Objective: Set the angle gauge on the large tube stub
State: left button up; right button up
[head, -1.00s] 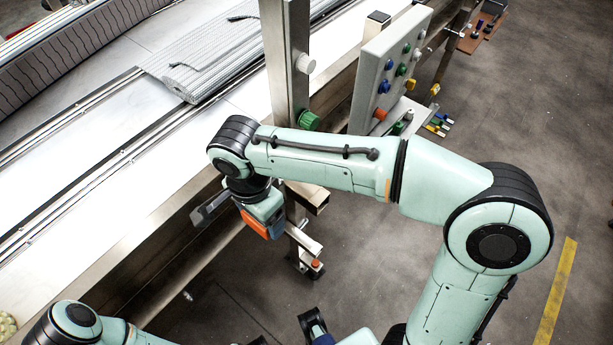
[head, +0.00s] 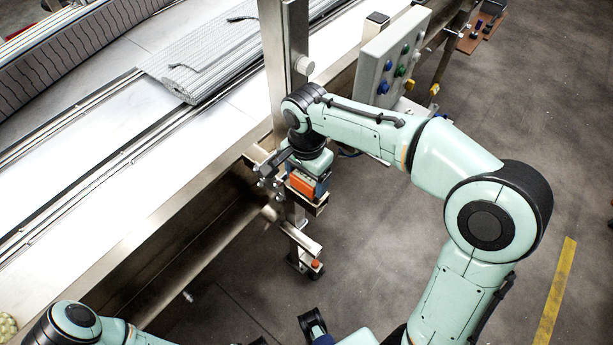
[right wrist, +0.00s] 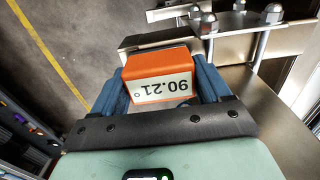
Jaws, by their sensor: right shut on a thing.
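The angle gauge (head: 303,183) is a small orange box. In the right wrist view the gauge (right wrist: 158,76) shows an upside-down readout of 90.21°. My right gripper (head: 306,186) is shut on it, with one blue finger on each side. A metal tube stub (head: 318,208) juts from the post just below the gauge, mostly hidden by it; I cannot tell whether they touch. In the right wrist view a steel bar (right wrist: 140,42) lies just beyond the gauge. A dark part at the bottom edge looks like my left gripper (head: 313,325); its jaws are unclear.
The steel post (head: 278,70) rises close beside my right wrist. A grey control box (head: 392,65) with coloured buttons is to the right. The conveyor (head: 130,195) fills the left. Bolts with domed nuts (right wrist: 272,14) stand near the gauge. A lower stub (head: 305,243) sits below.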

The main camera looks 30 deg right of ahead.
jog(key=shift+f, duration=0.1)
jog(key=shift+f, duration=0.1)
jog(key=o, duration=1.1)
jog(key=shift+r, duration=0.45)
notch_tip(320, 180, up, 11)
jog(key=p, duration=0.2)
jog(key=shift+r, duration=0.2)
